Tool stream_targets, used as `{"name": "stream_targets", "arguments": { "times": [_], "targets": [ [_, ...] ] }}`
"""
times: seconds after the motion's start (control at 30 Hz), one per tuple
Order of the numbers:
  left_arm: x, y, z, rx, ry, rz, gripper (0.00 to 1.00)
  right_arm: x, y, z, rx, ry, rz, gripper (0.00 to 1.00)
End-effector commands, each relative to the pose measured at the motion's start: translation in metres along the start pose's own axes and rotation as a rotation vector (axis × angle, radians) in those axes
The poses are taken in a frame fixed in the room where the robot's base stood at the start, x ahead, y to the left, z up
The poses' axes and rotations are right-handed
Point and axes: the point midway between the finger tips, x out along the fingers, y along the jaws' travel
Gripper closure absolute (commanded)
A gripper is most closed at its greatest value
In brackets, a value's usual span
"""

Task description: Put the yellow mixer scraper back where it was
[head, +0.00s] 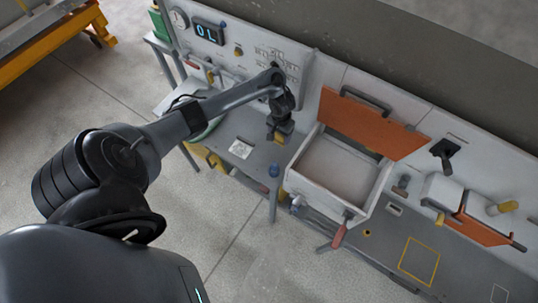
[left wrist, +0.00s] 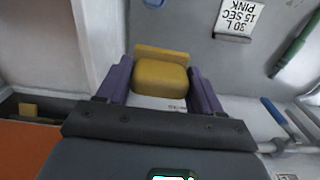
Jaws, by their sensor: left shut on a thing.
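The yellow mixer scraper (left wrist: 161,76) is between the two purple fingers of my left gripper (left wrist: 160,88) in the left wrist view. The gripper is shut on it. In the head view my left gripper (head: 280,132) is over the grey worktop, left of the open white box, and a small bit of yellow shows below its fingers. The scraper's lower part is hidden by the gripper body. My right gripper is in neither view.
The white box (head: 291,184) has its orange lid (head: 368,124) raised. A printed card (head: 241,148) and a blue item (head: 274,170) are on the worktop left of it. A green tool (left wrist: 295,45) shows at right in the wrist view. A yellow outlined square (head: 418,261) marks the right bench.

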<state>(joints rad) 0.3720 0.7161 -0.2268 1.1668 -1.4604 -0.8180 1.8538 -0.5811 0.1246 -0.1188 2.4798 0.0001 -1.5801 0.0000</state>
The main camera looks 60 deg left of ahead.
Motion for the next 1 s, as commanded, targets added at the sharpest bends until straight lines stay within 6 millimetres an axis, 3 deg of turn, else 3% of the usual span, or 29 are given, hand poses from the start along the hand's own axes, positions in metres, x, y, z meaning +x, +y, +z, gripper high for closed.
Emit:
{"name": "stream_targets", "arguments": {
  "times": [0.1, 0.27, 0.67, 1.0],
  "targets": [
    [0.004, -0.021, 0.004, -0.02, -0.001, 0.0, 0.67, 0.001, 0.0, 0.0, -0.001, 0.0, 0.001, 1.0],
    [0.013, -0.035, 0.005, -0.031, 0.0, 0.002, 0.67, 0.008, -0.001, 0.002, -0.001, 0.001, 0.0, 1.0],
    [0.095, -0.037, 0.006, -0.034, -0.002, 0.004, 0.67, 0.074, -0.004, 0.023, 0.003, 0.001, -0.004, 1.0],
    [0.142, -0.038, 0.005, -0.034, -0.001, 0.002, 0.67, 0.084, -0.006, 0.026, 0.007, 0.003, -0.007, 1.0]
  ]
}}
